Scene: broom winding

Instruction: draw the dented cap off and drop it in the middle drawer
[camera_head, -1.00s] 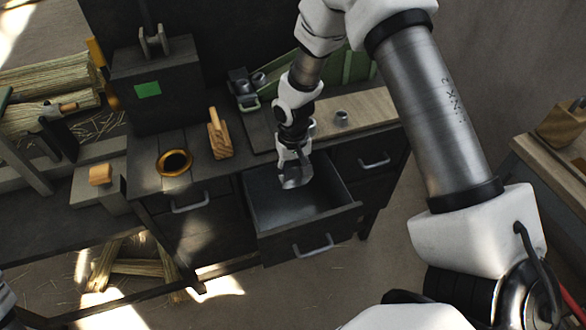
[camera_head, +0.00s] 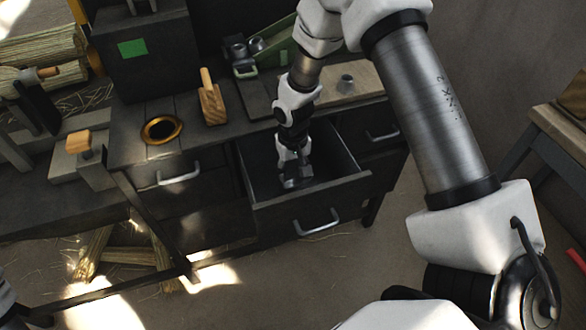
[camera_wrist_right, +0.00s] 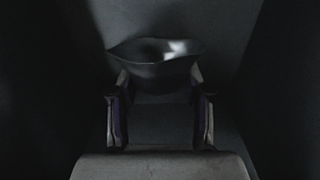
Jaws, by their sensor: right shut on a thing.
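The dented cap (camera_wrist_right: 155,65) is a dark grey metal piece with a bent, flared rim. In the right wrist view it sits between the two fingers of my right gripper (camera_wrist_right: 160,88), which is shut on it. In the head view my right gripper (camera_head: 294,168) points down inside the open middle drawer (camera_head: 335,199), with the cap (camera_head: 297,183) at its tips, below the drawer's rim. I cannot tell whether the cap touches the drawer floor. The drawer around it looks empty. My left gripper is out of view.
A brass-coloured ring (camera_head: 162,130) and a wooden-handled block (camera_head: 212,103) stand on the dark bench top left of the drawer. The right drawer (camera_head: 382,136) is closed.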

